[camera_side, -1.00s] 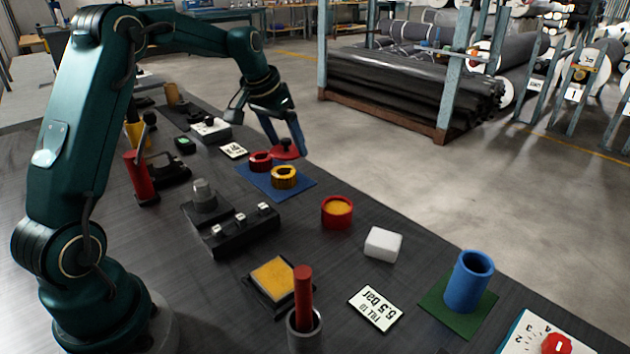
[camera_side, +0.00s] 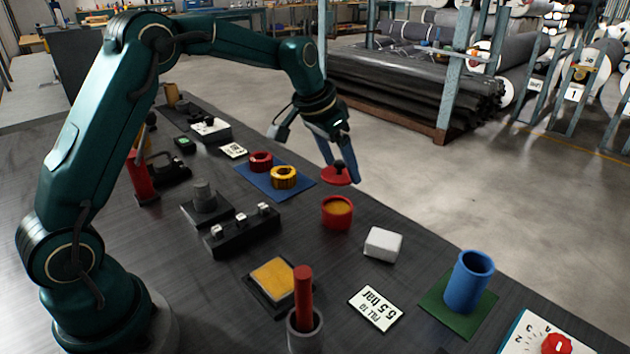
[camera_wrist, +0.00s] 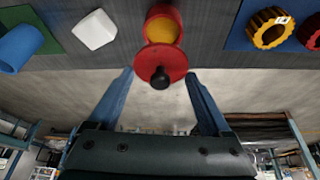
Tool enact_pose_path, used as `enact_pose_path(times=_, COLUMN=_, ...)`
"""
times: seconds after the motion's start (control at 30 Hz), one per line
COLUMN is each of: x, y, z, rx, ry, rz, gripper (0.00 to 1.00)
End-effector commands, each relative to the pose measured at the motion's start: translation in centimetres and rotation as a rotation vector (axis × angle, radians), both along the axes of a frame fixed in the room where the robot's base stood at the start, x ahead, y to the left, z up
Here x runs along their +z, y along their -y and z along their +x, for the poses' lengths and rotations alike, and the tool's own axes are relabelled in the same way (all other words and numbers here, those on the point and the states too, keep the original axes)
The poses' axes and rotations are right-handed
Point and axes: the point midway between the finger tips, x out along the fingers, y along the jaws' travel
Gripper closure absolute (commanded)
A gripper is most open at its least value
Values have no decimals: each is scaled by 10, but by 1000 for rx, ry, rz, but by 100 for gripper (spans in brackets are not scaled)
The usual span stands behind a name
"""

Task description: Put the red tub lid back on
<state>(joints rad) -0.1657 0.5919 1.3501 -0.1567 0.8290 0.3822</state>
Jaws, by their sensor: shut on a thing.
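The red tub lid (camera_side: 336,175) is a red disc with a black knob. My gripper (camera_side: 338,168) is shut on it by the knob and holds it in the air. The red tub (camera_side: 337,217) stands open on the dark table, with yellow contents showing. In the side view the lid is above the tub and apart from it. In the wrist view the lid (camera_wrist: 162,64) shows between my blue fingers (camera_wrist: 160,88) and overlaps the near edge of the tub (camera_wrist: 162,22).
A white block (camera_side: 383,244) lies to the right of the tub. A blue mat (camera_side: 262,184) with a yellow ring (camera_side: 284,177) and a red ring (camera_side: 261,161) lies to its left. A blue cup (camera_side: 469,280) stands on a green mat further right.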

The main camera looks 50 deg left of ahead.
Motion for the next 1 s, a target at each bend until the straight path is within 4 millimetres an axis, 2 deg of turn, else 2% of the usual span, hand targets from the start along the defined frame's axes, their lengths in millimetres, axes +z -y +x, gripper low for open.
enact_pose_path(times=0.5, x=-44, y=0, z=0, rx=1, ry=-2, rz=-1, gripper=72)
enact_pose_path(times=1.0, x=-52, y=0, z=0, rx=0, ry=0, rz=1, gripper=72)
